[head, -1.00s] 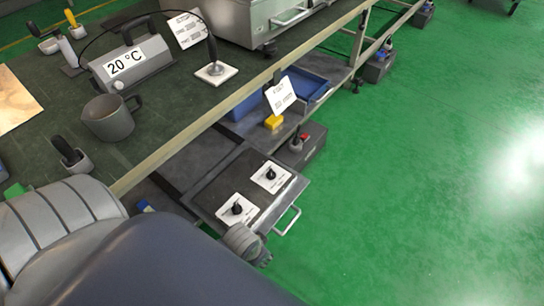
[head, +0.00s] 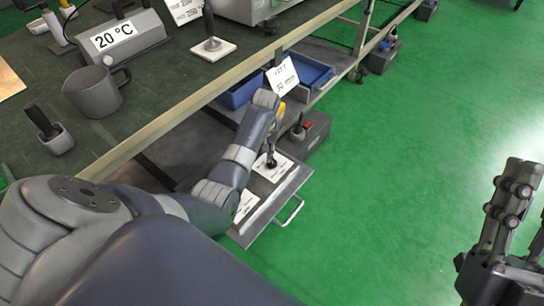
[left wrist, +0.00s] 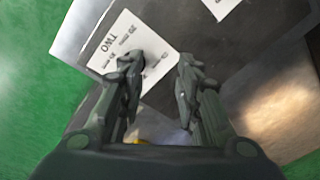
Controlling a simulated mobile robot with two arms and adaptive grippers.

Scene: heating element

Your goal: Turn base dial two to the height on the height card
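Base dial two is a black knob on a white card marked TWO. In the left wrist view the card (left wrist: 128,48) shows between and beyond my fingers, and the dial (left wrist: 138,61) is partly behind the left fingertip. My left gripper (left wrist: 160,72) is open, its fingers apart near the dial. My right gripper (head: 512,215) is at the right edge, partly cut off.
The dial panel (head: 262,220) has a front handle (head: 293,212) and a second white card (head: 246,205), partly behind my arm. The bench edge (head: 190,108) overhangs the left. Green floor is free on the right.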

